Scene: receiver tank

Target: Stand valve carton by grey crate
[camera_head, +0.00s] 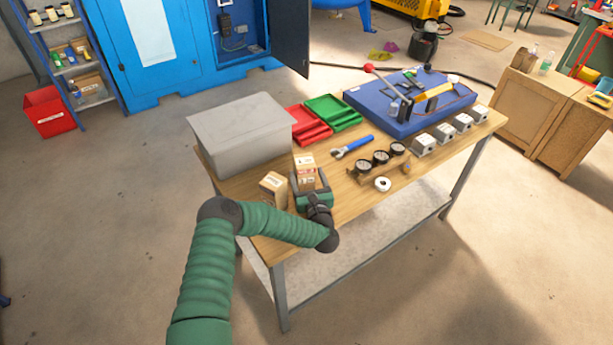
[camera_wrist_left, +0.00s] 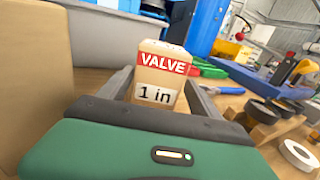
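The valve carton (camera_head: 306,170) is a small brown box with a red "VALVE" band and a "1 in" label, read in the left wrist view (camera_wrist_left: 162,75). It is upright near the table's front edge. My left gripper (camera_head: 312,192) is at it, with one finger on each side. The fingers look close to its sides, but I cannot tell whether they press on it. The gripper body hides its lower part in the left wrist view. The grey crate (camera_head: 240,143) stands behind and left, apart from the carton. My right gripper is not in view.
Another brown carton (camera_head: 272,187) stands just left of my left gripper. Red (camera_head: 308,128) and green trays (camera_head: 333,113), a blue wrench (camera_head: 352,147), a gauge stand (camera_head: 381,164) and a white ring (camera_head: 383,184) lie to the right. Bare wood shows between crate and cartons.

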